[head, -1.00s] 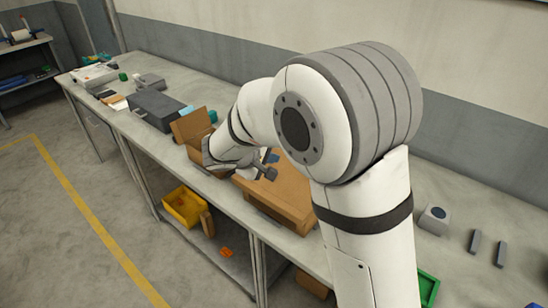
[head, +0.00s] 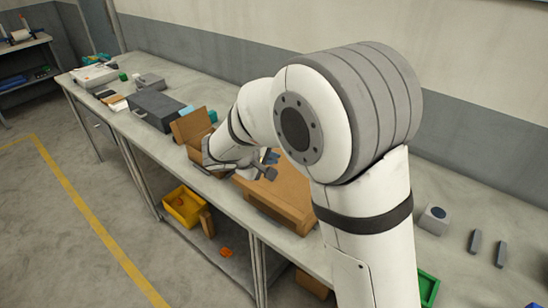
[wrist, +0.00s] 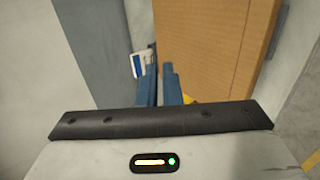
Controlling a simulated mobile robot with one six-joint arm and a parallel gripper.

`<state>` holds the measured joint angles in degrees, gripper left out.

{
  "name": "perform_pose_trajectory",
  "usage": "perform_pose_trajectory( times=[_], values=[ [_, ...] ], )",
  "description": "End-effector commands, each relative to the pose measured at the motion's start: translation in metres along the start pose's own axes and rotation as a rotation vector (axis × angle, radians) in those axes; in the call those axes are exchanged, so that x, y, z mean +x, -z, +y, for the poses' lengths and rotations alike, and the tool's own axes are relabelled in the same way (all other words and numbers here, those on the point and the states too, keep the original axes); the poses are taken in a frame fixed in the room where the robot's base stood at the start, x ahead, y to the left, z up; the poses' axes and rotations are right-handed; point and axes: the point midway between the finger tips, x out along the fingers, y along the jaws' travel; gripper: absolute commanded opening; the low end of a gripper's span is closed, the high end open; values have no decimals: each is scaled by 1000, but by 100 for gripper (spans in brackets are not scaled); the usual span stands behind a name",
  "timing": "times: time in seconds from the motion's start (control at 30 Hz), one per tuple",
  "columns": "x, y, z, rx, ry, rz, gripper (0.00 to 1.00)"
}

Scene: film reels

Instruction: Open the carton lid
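A brown cardboard carton stands on the bench in the head view, partly hidden by my arm. An upright brown flap (head: 190,125) rises on its left. A broad, flat brown cardboard surface (head: 282,190) lies to the right of my wrist; whether it belongs to the same carton is hidden. In the wrist view, a large cardboard panel (wrist: 215,50) fills the upper right, beside my fingers. My gripper (wrist: 155,68) has two blue fingers close together, with a narrow gap between them. I cannot tell whether something thin is between them. The fingertips are largely hidden in the head view.
A dark grey box (head: 157,109) stands left of the carton on the bench. A yellow bin (head: 186,206) sits on the lower shelf. A small grey block (head: 434,220) lies on the right part of the bench. The floor in front is clear.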

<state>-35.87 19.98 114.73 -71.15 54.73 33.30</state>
Motion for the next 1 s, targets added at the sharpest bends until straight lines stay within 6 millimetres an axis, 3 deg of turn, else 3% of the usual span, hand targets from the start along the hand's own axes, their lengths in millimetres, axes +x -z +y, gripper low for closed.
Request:
perform_pose_trajectory(
  times=[0.5, 0.77, 1.0],
  values=[
    [0, 0, 0, 0, 0, 0, 48],
    [-2, 0, 0, 0, 0, 1, 48],
    [-34, 1, -2, 2, -1, 6, 48]
  ],
)
